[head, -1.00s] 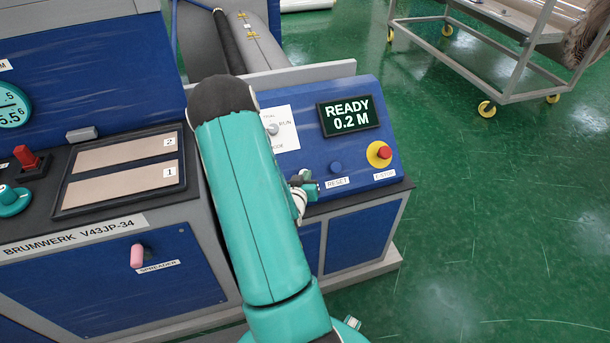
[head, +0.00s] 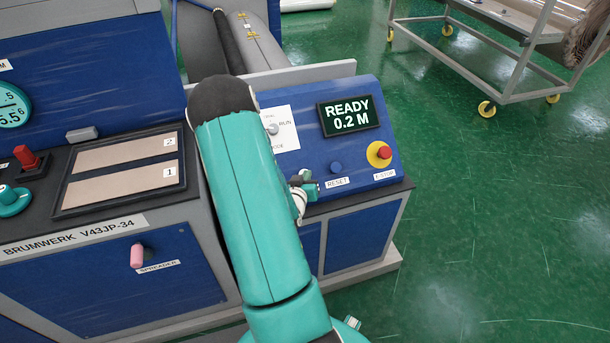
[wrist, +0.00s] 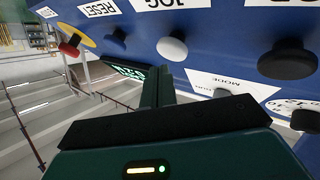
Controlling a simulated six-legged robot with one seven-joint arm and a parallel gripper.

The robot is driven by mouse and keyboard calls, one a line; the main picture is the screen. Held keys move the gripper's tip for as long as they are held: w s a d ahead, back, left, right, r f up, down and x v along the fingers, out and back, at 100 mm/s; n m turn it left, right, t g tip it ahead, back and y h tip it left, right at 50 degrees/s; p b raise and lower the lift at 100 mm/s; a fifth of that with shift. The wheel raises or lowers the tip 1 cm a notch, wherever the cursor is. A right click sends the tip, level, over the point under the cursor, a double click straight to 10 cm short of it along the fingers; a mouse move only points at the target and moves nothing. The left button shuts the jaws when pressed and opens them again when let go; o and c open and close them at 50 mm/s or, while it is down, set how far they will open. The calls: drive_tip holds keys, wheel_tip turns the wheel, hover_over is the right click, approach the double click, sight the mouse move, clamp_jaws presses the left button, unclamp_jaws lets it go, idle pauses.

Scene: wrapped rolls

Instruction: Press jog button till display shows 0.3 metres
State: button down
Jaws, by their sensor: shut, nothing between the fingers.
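The display (head: 350,116) on the blue panel reads READY 0.2 M; it shows partly in the wrist view (wrist: 127,71). The jog button (wrist: 172,47) is a white round knob below its upside-down JOG label (wrist: 165,3). In the head view my arm and gripper hide it. My gripper (head: 308,184) is shut and empty in front of the panel. In the wrist view its dark green fingers (wrist: 157,76) point up toward the panel, with the tips just below the white button in the picture. I cannot tell whether they touch it.
The blue reset button (head: 336,168) is just right of my gripper. The red emergency stop (head: 384,152) on its yellow base is farther right. A mode selector (head: 272,129) sits behind my arm. A dark knob (wrist: 287,60) is beyond the jog button.

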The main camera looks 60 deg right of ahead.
drive_tip(key=shift+f, duration=0.1)
drive_tip(key=shift+w+d+f, duration=0.2)
drive_tip(key=shift+w+d+f, duration=0.4)
drive_tip(key=shift+f, duration=0.3)
idle(1.2)
drive_tip(key=shift+r, duration=0.1)
drive_tip(key=shift+s+a+r, duration=0.3)
drive_tip(key=shift+r, duration=0.15)
drive_tip(key=shift+s+a+r, duration=0.3)
drive_tip(key=shift+r, duration=0.15)
drive_tip(key=r, duration=0.1)
drive_tip(key=s+a+r, duration=0.2)
drive_tip(key=r, duration=0.1)
drive_tip(key=shift+s+a, duration=0.1)
drive_tip(key=shift+a, duration=0.05)
idle(0.4)
drive_tip(key=shift+f, duration=0.1)
idle(0.7)
